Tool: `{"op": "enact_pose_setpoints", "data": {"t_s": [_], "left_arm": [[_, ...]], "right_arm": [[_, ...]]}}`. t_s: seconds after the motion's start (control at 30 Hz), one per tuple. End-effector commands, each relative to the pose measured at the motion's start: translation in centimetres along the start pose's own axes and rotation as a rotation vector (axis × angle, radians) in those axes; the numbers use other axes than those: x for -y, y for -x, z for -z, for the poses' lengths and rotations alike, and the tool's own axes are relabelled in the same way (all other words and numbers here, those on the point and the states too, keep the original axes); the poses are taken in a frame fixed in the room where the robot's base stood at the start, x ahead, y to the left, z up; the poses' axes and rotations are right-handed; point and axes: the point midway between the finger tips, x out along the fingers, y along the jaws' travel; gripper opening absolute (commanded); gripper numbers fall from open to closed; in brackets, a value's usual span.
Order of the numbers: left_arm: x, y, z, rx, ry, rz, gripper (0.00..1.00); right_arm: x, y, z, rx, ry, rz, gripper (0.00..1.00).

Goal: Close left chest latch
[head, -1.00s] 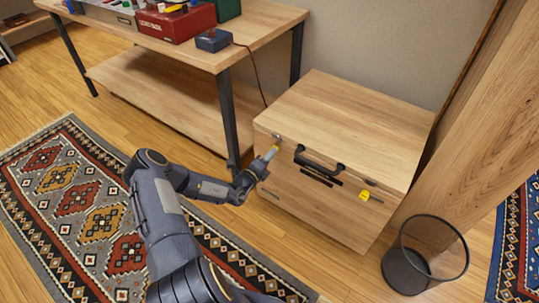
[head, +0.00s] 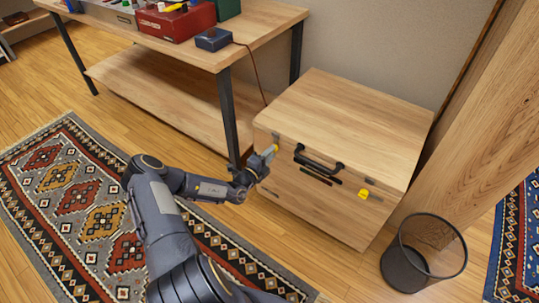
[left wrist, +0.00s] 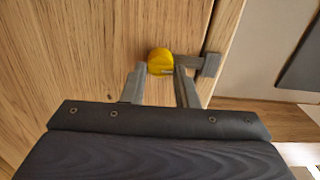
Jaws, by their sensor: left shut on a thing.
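The wooden chest (head: 318,195) stands on the floor with its lid (head: 350,118) down. The left chest latch (head: 276,147) has a yellow tab and grey metal parts, on the chest front left of the black handle (head: 318,162). My left gripper (head: 269,155) is at this latch. In the left wrist view, the yellow tab (left wrist: 160,60) shows at the tips of my left gripper (left wrist: 160,75), whose fingers are shut on the latch; a grey metal arm runs right from it to a plate. The exact finger contact is partly hidden. My right gripper is not in view.
A wooden table (head: 180,55) with dark metal legs stands close left of the chest, with boxes on top. A mesh waste bin (head: 424,255) stands at the front right. The right latch (head: 364,194) also has a yellow tab. A patterned rug (head: 75,200) lies at left.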

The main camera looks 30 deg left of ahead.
Motion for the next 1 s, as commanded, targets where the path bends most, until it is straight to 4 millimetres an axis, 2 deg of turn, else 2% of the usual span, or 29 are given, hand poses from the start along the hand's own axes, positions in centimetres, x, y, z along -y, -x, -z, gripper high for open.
{"op": "enact_pose_setpoints", "data": {"t_s": [0.13,0.17,0.3,0.57,0.67,1.0], "left_arm": [[-0.1,0.1,0.0,0.000,0.003,-0.003,0.04],[-0.1,0.1,0.0,0.000,0.003,-0.003,0.31],[-0.1,0.1,0.0,0.001,0.002,-0.002,0.49],[0.0,0.1,0.0,0.001,0.001,-0.001,0.49],[0.0,0.7,-0.1,0.001,0.001,-0.002,0.49],[0.1,6.1,-0.1,0.002,0.002,-0.003,0.49]], "right_arm": [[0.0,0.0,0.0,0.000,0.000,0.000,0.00],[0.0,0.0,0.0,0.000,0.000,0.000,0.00],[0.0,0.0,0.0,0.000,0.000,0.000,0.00],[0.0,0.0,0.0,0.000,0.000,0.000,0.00],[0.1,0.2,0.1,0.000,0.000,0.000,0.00],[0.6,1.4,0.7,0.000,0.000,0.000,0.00]]}}
